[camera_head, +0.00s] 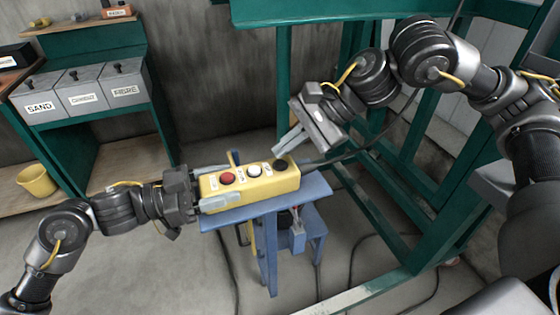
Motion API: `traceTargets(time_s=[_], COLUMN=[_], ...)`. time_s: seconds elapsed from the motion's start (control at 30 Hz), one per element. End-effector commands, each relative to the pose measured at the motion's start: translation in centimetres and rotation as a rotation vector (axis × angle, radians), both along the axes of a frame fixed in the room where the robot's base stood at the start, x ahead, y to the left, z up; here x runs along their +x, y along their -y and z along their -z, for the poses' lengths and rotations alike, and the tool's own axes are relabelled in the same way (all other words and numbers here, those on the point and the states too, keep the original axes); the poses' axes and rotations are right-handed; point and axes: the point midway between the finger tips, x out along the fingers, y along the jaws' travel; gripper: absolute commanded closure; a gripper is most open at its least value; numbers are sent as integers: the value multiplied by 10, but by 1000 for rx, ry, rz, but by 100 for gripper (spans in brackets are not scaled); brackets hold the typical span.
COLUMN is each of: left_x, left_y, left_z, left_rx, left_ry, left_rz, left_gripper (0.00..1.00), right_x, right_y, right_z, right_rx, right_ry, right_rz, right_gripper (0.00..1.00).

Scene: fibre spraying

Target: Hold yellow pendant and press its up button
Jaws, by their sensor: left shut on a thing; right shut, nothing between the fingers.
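The yellow pendant (262,188) lies along the top of a small blue stand (295,190) in the middle of the view. It has a red button at its left, a white one in the middle and a dark one at its right; their labels are too small to read. My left gripper (212,192) is shut on the pendant's left end. My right gripper (287,143) is shut and empty, its fingertips just above and behind the pendant's right half, close to the white and dark buttons. I cannot tell whether the tips touch a button.
A dark cable runs from the pendant's right end toward a green frame (300,85) behind and to the right. Grey bins (85,95) stand on a green bench at the left, with a yellow bucket (36,181) below. Cables lie on the floor.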

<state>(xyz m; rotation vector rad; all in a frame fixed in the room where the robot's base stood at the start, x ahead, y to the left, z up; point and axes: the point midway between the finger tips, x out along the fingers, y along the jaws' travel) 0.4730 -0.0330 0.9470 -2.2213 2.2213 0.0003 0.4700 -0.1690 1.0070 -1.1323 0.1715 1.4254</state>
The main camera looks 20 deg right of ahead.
Motion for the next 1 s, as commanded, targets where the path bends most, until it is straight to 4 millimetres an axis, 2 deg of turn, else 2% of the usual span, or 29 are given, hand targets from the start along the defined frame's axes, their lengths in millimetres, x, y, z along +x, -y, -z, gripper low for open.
traceTargets(time_s=[0.27,1.0], left_x=[0,0], left_y=[0,0], left_z=[0,0], left_rx=[0,0], left_ry=[0,0], left_rz=[-1,-1], left_gripper=[75,75], right_x=[0,0], right_y=[0,0], right_z=[8,12], right_rx=[-1,0], right_ry=[-1,0], right_rz=[-1,0], right_gripper=[100,100])
